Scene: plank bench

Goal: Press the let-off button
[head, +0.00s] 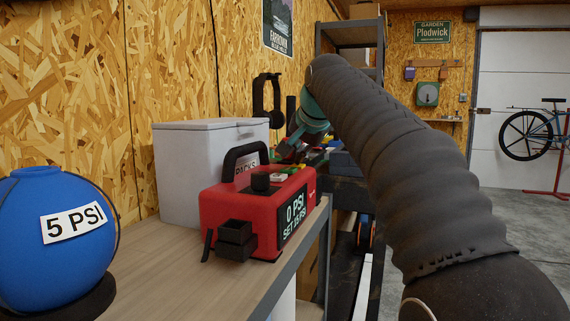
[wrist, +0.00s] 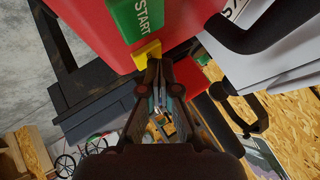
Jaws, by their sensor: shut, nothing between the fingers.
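The red inflator (head: 240,212) stands on the bench; its display (head: 293,213) reads 0 PSI and a SET line that looks like 15 PSI. In the wrist view its red top (wrist: 95,30) carries a green START button (wrist: 140,18) and a yellow button (wrist: 147,53) beside it. I can read no let-off label on any button. My gripper (wrist: 160,68) is shut and empty, its tips by the yellow button; I cannot tell whether they touch. In the head view the gripper is small and partly hidden beyond the inflator's top.
A blue ball (head: 55,245) marked 5 PSI sits in a dark ring at the left of the wooden bench (head: 165,265). A lidded grey box (head: 185,165) stands behind the inflator, and the inflator's black handle (head: 235,160) rises between them.

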